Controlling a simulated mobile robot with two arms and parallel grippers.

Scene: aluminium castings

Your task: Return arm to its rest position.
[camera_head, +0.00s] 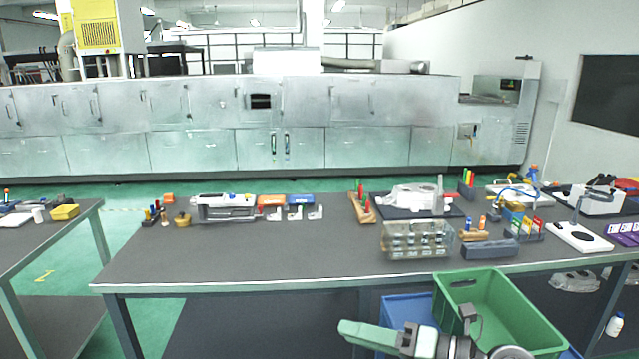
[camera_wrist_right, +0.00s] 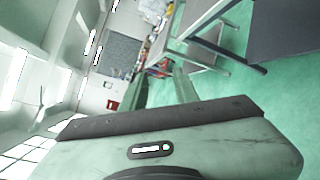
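My right gripper (camera_head: 346,330) is at the bottom of the head view, in front of the table (camera_head: 230,268) and below its top, with its pale green fingers pointing left. In the right wrist view its two fingers (camera_wrist_right: 161,88) stand apart with nothing between them. The right forearm comes in from the bottom edge, close to a green crate (camera_head: 545,320). My left gripper and left arm are not in view.
A blue crate (camera_head: 408,311) stands beside the green crate, behind my arm. The tabletop holds a clear box of parts (camera_head: 418,240), a pale casting (camera_head: 412,197) on a dark tray, and several tools. The tabletop's front left is clear.

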